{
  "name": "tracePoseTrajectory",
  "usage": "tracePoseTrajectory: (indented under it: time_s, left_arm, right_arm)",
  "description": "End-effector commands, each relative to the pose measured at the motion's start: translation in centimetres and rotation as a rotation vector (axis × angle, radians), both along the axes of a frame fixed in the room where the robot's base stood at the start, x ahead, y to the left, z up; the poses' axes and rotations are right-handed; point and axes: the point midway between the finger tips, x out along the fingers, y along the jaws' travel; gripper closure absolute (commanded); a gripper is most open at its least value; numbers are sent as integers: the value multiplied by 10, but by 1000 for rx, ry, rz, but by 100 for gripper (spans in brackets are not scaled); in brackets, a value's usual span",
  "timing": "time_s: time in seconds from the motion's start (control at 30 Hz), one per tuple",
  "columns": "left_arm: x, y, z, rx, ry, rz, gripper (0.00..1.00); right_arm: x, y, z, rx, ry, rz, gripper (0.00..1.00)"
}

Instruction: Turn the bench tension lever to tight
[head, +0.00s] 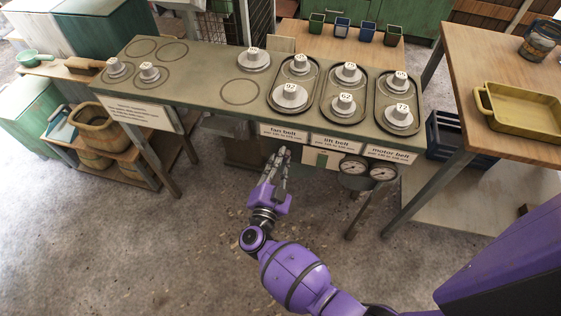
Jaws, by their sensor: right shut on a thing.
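My right gripper (281,160), purple with grey fingers, reaches up to the front of the belt bench (205,85), just below the "fan belt" label (284,133). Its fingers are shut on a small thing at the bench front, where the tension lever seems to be. The fingers hide most of it, so its angle cannot be told. My left gripper is not in view.
Numbered grey pulleys stand on the bench, several in oval trays. Two round gauges (368,171) hang under the bench front, right of my gripper. A wooden table (500,60) with a yellow tray (520,107) stands at the right. The floor before the bench is clear.

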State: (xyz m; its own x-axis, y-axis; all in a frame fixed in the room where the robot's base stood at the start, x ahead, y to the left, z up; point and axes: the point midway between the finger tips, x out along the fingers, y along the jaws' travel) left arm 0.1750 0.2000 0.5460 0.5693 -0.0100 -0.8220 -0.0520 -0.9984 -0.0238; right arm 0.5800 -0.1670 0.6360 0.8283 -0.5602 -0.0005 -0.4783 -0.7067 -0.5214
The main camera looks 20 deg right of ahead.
Motion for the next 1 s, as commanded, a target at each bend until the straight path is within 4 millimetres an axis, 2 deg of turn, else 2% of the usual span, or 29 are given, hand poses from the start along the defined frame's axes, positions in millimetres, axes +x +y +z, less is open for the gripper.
tracePoseTrajectory:
  time_s: [0.73,1.0]
  left_arm:
    - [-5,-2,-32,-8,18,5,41]
    - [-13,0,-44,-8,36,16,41]
  right_arm:
    - [-1,1,-4,574,-385,-1,100]
    - [-1,1,-3,737,-496,0,100]
